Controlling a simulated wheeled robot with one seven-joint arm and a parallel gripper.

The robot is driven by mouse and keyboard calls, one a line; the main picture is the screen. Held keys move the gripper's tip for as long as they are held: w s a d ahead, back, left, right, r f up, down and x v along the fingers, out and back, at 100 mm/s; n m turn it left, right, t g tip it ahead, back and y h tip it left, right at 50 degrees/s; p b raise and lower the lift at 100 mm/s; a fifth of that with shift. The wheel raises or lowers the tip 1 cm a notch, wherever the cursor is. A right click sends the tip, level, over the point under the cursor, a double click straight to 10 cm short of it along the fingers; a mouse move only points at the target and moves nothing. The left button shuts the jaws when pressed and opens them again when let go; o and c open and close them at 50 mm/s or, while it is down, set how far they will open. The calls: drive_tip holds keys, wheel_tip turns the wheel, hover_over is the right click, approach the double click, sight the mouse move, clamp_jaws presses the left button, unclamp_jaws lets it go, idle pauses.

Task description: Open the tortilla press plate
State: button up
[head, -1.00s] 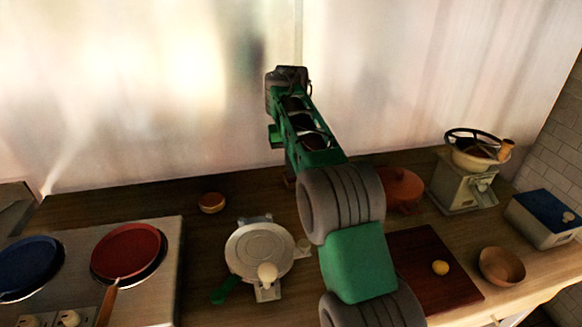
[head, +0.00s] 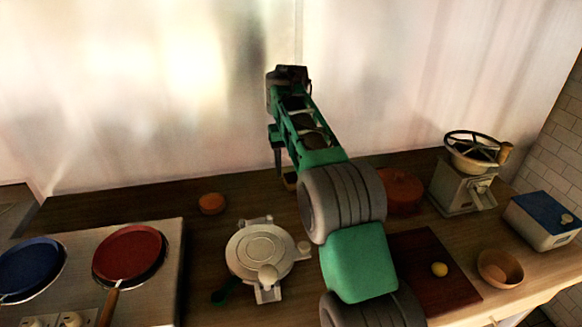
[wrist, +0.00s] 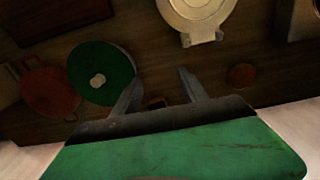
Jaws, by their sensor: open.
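The tortilla press (head: 250,245) is a pale metal unit with a round plate, lying flat on the wooden counter left of my arm. In the wrist view part of the press (wrist: 190,12) shows at the top edge, cut off by the frame. My gripper (wrist: 157,80) is open, with its two fingers apart and empty. It is over the back of the counter, beyond the press and apart from it. In the head view it is mostly hidden behind my arm.
A hob with a blue pan (head: 28,265) and a red pan (head: 128,252) stands at left. An orange-brown disc (head: 211,203) lies behind the press. A terracotta pot (head: 403,190), a hand mill (head: 460,190) and a wooden bowl (head: 500,268) are at right. A green lid-like disc (wrist: 95,60) shows beside the gripper.

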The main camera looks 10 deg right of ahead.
wheel_tip(320, 180, up, 7)
drive_tip(key=p, duration=0.5)
drive_tip(key=shift+f, duration=0.15)
drive_tip(key=shift+c, duration=0.2)
